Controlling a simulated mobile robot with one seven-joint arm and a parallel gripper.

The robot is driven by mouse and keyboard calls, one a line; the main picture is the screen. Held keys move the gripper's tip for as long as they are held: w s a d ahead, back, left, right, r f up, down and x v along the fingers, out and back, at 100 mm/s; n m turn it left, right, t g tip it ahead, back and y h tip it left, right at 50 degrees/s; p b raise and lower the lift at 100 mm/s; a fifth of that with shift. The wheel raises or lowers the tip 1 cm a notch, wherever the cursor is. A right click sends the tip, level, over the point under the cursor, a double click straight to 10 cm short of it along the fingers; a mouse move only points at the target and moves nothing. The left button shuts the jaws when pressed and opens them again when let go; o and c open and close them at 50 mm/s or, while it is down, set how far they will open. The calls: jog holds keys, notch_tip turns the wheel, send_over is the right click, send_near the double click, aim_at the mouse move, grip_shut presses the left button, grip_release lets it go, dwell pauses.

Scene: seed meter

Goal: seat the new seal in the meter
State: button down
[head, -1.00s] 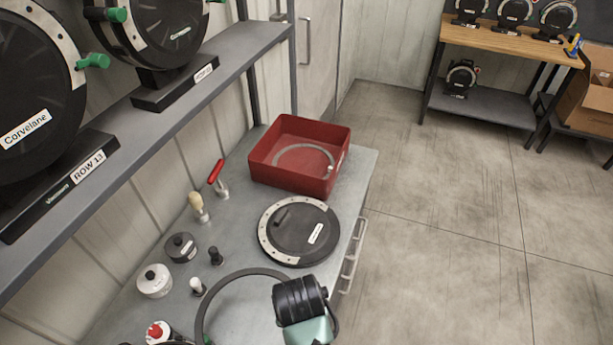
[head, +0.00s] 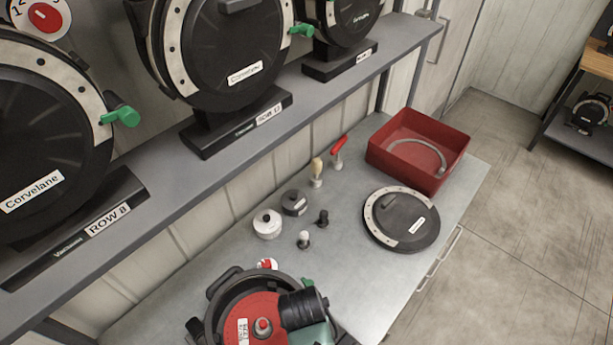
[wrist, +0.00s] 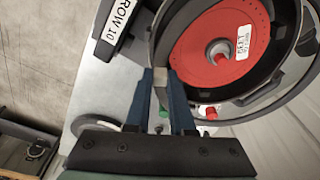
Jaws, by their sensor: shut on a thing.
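The open meter (head: 215,320) stands at the near end of the bench, with a red disc inside its black housing. The wrist view shows the red disc (wrist: 212,50) close up, with a central knob and a white label. My gripper (wrist: 161,88) is shut on the new seal, a thin dark ring (wrist: 287,101), at the housing's edge. The ring's far part curves past the housing at the right of the wrist view. I cannot tell whether any of it touches the housing. In the head view my wrist hides the fingers and most of the ring.
A red tray (head: 452,176) holding a pale grey ring (head: 440,150) stands at the far end. The meter's round cover (head: 408,228) lies before it. Small pots, a brush and a red-handled tool stand by the wall. A shelf with closed meters (head: 225,60) hangs above.

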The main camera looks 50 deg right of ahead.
jog(key=shift+f, duration=0.7)
notch_tip(320, 180, down, 4)
jog(key=b, duration=0.3)
jog(key=shift+w+b, duration=0.1)
jog(key=shift+b, duration=0.2)
jog(key=shift+p, duration=0.35)
jog(key=shift+f+b, duration=0.3)
jog(key=shift+f, duration=0.55)
dwell(0.9)
jog(key=shift+a+f, duration=0.15)
jog(key=shift+f, duration=0.1)
dwell(0.4)
